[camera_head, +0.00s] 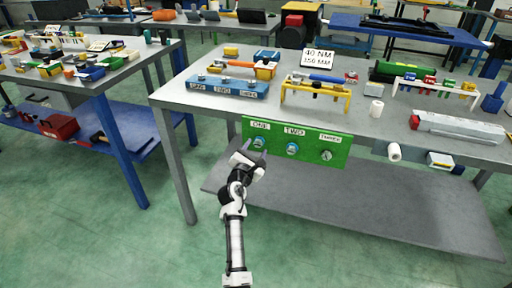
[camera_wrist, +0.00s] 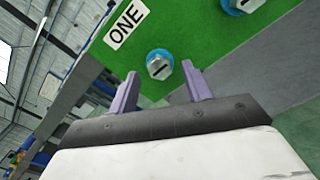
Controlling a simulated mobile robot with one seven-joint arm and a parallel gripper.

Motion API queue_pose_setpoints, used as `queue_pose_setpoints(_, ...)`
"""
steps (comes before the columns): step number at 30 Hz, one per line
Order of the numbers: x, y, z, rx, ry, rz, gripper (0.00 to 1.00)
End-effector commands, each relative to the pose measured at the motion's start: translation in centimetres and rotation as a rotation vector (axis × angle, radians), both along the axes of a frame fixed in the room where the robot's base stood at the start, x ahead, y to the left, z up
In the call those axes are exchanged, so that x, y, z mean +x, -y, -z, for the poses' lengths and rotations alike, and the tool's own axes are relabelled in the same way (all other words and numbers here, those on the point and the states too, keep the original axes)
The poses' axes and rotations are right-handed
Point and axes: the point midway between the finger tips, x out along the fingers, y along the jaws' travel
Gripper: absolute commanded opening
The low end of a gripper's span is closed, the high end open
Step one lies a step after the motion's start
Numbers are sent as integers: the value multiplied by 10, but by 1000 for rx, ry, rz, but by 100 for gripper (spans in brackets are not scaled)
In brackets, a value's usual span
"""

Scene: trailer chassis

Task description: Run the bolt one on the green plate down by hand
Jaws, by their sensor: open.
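The green plate (camera_head: 302,153) hangs upright on the front edge of the workbench, with labels ONE, TWO and THREE. Bolt one (camera_head: 259,142) sits under the label ONE at the plate's left; its hex head with a dark slot and a blue ring also shows in the wrist view (camera_wrist: 159,64). Bolt two (camera_head: 292,148) and bolt three (camera_head: 326,155) are to its right. My gripper (camera_head: 256,157) is in front of and just below bolt one. In the wrist view its two purple fingers (camera_wrist: 158,88) are apart and empty, with bolt one beyond the gap between their tips.
On the workbench (camera_head: 200,112) above stand a blue block (camera_head: 228,88) labelled ONE, TWO, THREE, a yellow rack (camera_head: 316,88) with a tool, and a "40 NM 150 MM" sign (camera_head: 318,57). A lower shelf (camera_head: 380,205) lies below the plate. Floor is clear at left.

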Motion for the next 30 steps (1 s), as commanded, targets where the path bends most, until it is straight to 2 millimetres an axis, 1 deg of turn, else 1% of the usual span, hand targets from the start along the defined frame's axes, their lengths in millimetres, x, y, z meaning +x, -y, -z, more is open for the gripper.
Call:
queue_pose_setpoints(1, 5, 2, -1, 1, 0, 0, 49)
queue_pose_setpoints(3, 10, 3, 0, 0, 0, 0, 49)
queue_pose_setpoints(6, 13, 4, 0, 1, 1, -1, 49)
queue_pose_setpoints(14, 14, 4, 0, 1, 1, -1, 49)
queue_pose_setpoints(17, 14, 4, 0, 1, 1, -1, 37)
queue_pose_setpoints(24, 14, 4, 0, 1, 1, -1, 6)
queue_pose_setpoints(25, 14, 4, 0, 1, 1, -1, 4)
queue_pose_setpoints(30, 14, 4, 0, 10, 4, -1, 4)
